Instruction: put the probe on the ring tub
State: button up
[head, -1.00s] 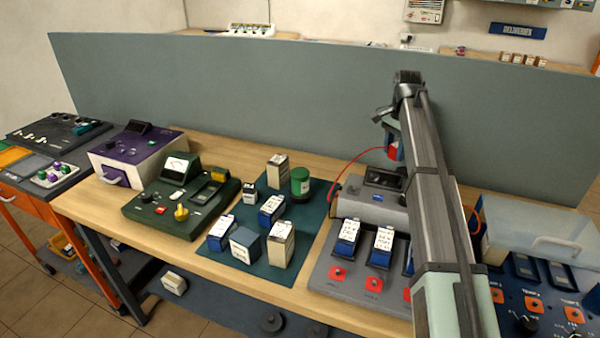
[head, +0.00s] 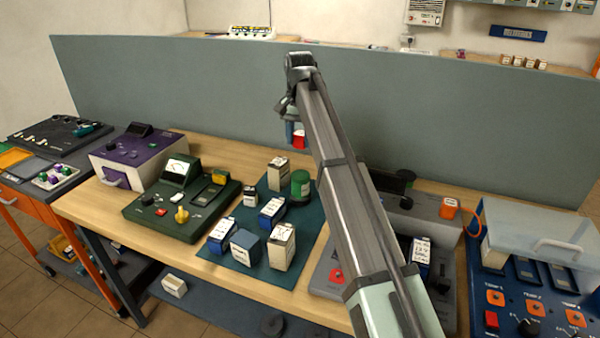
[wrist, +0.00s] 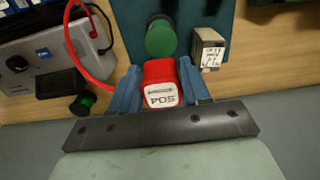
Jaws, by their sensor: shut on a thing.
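My gripper (head: 297,136) is shut on the red probe (wrist: 160,82), which hangs above the back of the bench. In the wrist view, the probe's pale labelled end shows between the blue fingers, and a red cable curves away to the left. The probe also shows as a small red patch in the head view (head: 299,141). A green round tub (head: 300,182), likely the ring tub, stands on the dark teal mat (head: 208,254), below my gripper. It also shows in the wrist view (wrist: 160,38), apart from the probe and just beyond it.
A cream box (head: 278,172) stands beside the tub, and several blue and cream boxes share the mat. A grey unit (head: 430,212) lies right, partly hidden by my arm. A grey partition (head: 180,90) rises behind the bench.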

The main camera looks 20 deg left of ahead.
aim_at(299, 176)
notch_tip(299, 176, down, 10)
jog(key=shift+r, duration=0.15)
dwell(0.4)
jog(key=o, duration=1.1)
notch_tip(299, 176, up, 12)
dwell(0.5)
